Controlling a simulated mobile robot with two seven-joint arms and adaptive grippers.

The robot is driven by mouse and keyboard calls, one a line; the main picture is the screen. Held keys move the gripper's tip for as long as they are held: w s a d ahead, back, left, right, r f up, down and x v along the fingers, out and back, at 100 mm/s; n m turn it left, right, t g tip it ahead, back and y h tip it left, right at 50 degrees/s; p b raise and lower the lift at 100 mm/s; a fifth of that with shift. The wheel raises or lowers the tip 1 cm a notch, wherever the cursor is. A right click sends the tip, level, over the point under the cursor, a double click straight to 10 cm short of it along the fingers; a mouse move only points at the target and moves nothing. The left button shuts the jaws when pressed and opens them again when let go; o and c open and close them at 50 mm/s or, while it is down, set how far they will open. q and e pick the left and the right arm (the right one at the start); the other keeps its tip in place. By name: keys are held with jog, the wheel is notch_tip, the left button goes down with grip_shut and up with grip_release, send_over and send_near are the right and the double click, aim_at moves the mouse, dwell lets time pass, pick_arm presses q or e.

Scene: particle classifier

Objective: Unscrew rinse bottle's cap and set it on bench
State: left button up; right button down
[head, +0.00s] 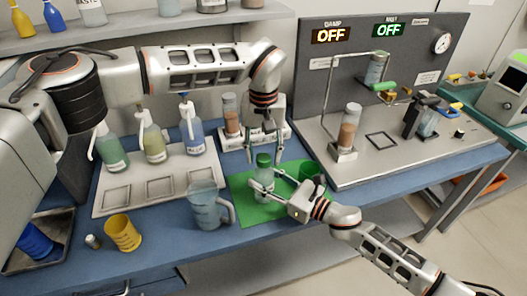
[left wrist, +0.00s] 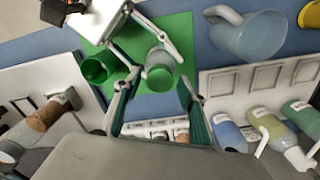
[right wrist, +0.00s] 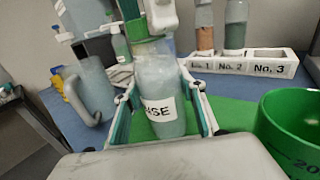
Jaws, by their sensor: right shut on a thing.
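The rinse bottle (head: 263,184) stands upright on the green mat (head: 240,207), with a green cap (head: 264,160) on its top. My right gripper (head: 268,192) is shut on the bottle's body from the right; the right wrist view shows the bottle (right wrist: 163,85) between its fingers, its label partly hidden. My left gripper (head: 266,156) comes down from above and behind the cap. Its fingers are spread on either side; the left wrist view shows the bottle top (left wrist: 160,72) beyond the open fingers. Whether a finger touches the cap cannot be told.
A green beaker (head: 311,172) stands close behind my right gripper. A clear jug (head: 207,207) stands left of the mat, near a yellow cup (head: 123,233). A white rack (head: 278,137) with tubes is behind. Bare blue bench shows at the front (head: 170,248).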

pick_arm(q)
grip_shut()
